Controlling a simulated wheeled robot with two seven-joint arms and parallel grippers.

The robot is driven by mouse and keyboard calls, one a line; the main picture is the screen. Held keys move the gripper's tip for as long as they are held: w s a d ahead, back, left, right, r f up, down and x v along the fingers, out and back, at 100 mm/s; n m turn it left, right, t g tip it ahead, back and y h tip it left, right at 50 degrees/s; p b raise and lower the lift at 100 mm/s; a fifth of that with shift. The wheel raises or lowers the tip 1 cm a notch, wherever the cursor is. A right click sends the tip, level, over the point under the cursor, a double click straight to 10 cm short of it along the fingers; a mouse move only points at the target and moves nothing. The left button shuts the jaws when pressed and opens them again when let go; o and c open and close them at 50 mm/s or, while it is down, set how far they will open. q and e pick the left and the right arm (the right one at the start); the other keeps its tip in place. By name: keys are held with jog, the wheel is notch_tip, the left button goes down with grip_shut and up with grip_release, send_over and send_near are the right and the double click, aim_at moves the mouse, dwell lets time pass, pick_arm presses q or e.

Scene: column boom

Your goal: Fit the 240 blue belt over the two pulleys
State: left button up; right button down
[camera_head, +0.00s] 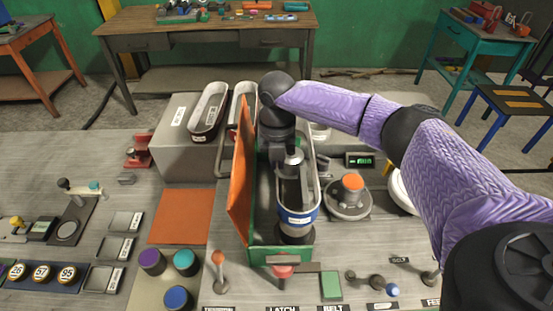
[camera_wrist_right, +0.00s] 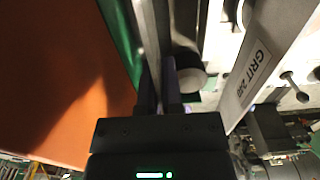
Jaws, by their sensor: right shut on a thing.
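The belt with a blue band (camera_head: 298,216) is a long upright loop inside the open green machine housing (camera_head: 282,254). In the right wrist view its light face (camera_wrist_right: 252,80) reads GRIT 240. A dark pulley (camera_head: 295,238) shows at the loop's near end; whether the belt sits around it I cannot tell. My arm hides the far end and the other pulley. A pale round part (camera_wrist_right: 190,78) shows beside the fingers in the wrist view. My right gripper (camera_wrist_right: 160,88) is shut on the belt's edge, over the housing (camera_head: 291,158). My left gripper is out of view.
The orange door (camera_head: 241,175) stands open close to the gripper's left. Two other belts (camera_head: 209,110) (camera_head: 241,100) stand on a grey block (camera_head: 178,160). A red-topped lever (camera_head: 219,258), a red latch knob (camera_head: 282,270) and an orange button (camera_head: 352,182) surround the housing.

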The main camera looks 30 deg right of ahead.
notch_tip(320, 180, down, 3)
jog(key=shift+r+b, duration=0.1)
jog(key=shift+b, duration=1.1)
notch_tip(320, 180, down, 6)
jog(key=shift+r+b, duration=0.25)
jog(key=shift+b, duration=1)
jog(key=shift+f, duration=0.55)
jog(key=shift+w+d+f, duration=0.1)
